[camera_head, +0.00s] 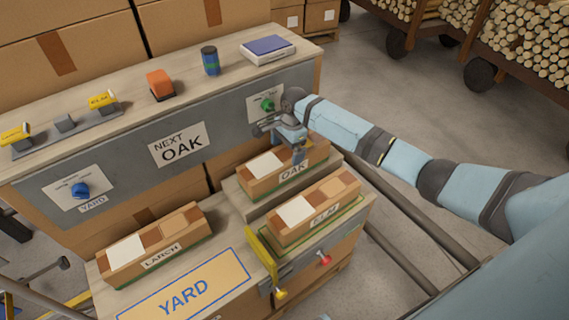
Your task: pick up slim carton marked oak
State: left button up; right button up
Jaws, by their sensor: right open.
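The slim carton marked OAK (293,172) is brown with a pale patch on top and a white name label on its front side. It lies on the raised rear part of the lower bench, just below the grey panel. My right gripper (284,140) is open above the carton's back right part, close to the panel. It hides some of the carton's top. I cannot tell whether the fingers touch the carton. My left gripper is not in view.
The ELM carton (323,214) lies just in front, and the LARCH carton (158,254) lies left. A yellow bar (261,256) stands beside the ELM carton. The panel (125,160) reads NEXT OAK and carries a blue knob (81,190) and a green knob (267,104). The YARD area (215,277) is bare.

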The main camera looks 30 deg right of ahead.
aim_at(285, 154)
jog(key=f, duration=0.3)
jog(key=f+b, duration=0.1)
jog(key=shift+a+f, duration=0.25)
jog(key=shift+a, duration=0.15)
jog(key=c, duration=0.6)
jog(key=shift+c, duration=1)
jog(key=shift+r, duration=0.15)
